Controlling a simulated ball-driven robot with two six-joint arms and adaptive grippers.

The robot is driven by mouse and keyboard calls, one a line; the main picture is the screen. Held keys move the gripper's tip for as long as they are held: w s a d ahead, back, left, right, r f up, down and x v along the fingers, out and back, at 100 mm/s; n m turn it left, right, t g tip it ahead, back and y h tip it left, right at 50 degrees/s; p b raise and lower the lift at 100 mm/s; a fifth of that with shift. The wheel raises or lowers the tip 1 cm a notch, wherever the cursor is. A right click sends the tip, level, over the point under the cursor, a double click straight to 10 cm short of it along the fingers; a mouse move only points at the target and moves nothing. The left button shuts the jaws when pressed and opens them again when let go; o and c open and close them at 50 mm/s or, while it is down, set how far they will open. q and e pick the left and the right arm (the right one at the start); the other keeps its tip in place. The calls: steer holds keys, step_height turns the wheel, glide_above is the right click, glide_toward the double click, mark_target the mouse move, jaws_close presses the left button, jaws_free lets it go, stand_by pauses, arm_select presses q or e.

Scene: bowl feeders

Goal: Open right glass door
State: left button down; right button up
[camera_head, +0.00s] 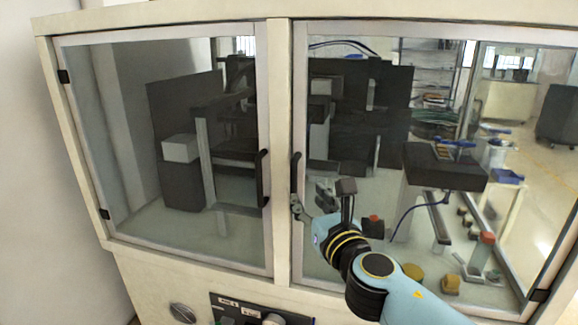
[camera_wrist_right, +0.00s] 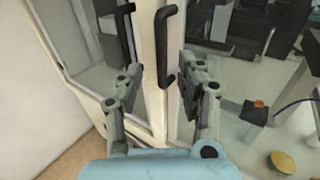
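The right glass door (camera_head: 430,27) of the cream cabinet has a pale frame and looks shut. Its black vertical bar handle (camera_head: 296,172) is on the left edge of the door, and also shows in the right wrist view (camera_wrist_right: 160,42). My right gripper (camera_head: 298,204) is at the lower end of this handle. In the right wrist view its grey fingers (camera_wrist_right: 161,80) are spread, with the handle's lower end between them in the picture. I cannot tell whether they touch it. My left gripper is in neither view.
The left glass door (camera_head: 165,150) is shut, with its own black handle (camera_head: 262,178) close beside the centre post (camera_head: 280,130). A control panel (camera_head: 255,308) sits below the doors. Dark machinery stands behind the glass. A white wall (camera_head: 30,180) lies at the left.

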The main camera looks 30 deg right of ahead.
mark_target(295, 181)
steer(key=x, duration=1)
steer(key=shift+f, duration=0.1)
steer(key=shift+c, duration=0.3)
jaws_close()
steer(key=shift+a, duration=0.1)
